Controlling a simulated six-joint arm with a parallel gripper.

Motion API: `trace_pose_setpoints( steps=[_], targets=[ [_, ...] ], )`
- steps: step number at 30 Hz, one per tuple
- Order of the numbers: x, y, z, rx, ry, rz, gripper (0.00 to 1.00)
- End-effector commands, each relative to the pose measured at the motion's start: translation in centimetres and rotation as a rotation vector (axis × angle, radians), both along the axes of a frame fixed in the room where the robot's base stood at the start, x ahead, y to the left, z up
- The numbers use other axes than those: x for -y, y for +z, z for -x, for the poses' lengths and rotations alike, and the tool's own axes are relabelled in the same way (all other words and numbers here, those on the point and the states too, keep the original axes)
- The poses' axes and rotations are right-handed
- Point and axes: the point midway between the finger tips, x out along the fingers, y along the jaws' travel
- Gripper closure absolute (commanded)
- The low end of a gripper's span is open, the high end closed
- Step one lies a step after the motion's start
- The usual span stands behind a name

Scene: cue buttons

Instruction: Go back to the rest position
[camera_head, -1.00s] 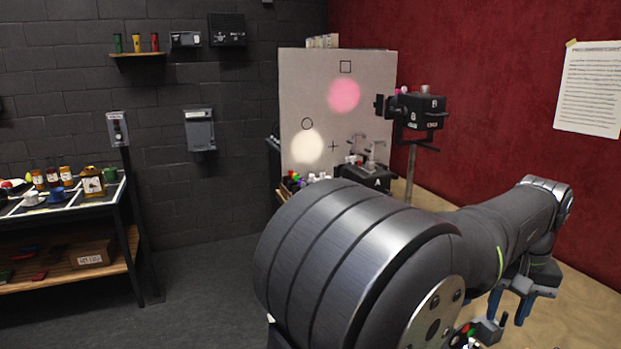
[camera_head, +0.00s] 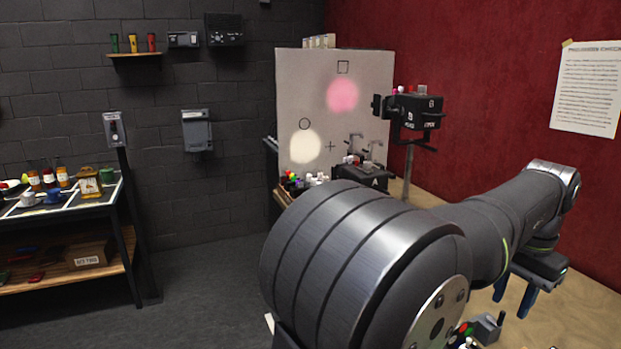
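My gripper (camera_head: 512,303) hangs from the end of my arm at the right, over the wooden tabletop (camera_head: 590,318). Its two blue fingers point down and stand apart, with nothing visible between them. My large grey arm link fills the lower middle and hides much of the table. A small control box (camera_head: 487,328) with red and green buttons (camera_head: 464,329) shows in part at the bottom edge, left of and below the fingers. The gripper is apart from it.
A pale panel (camera_head: 300,85) with a pink and a cream light spot stands at the back. Before it are a black box marked A (camera_head: 362,176) and a lamp unit (camera_head: 412,112) on a post. A shelf table (camera_head: 118,190) is at the left. The floor between is clear.

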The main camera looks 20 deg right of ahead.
Motion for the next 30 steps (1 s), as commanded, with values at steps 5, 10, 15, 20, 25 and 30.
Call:
trace_pose_setpoints(
  steps=[5,10,15,20,25,30],
  targets=[
    [0.1,0.0,0.0,0.001,-0.077,-0.001,0.67],
    [0.2,0.0,0.0,0.002,-0.104,-0.001,0.67],
    [0.2,0.0,0.0,0.002,-0.106,-0.001,0.67],
    [-0.2,0.0,0.0,0.002,-0.105,0.000,0.47],
    [-1.3,-0.4,0.0,0.001,-0.105,-0.001,0.14],
    [-1.3,-2.7,0.0,0.000,-0.105,-0.004,0.00]
  ],
)
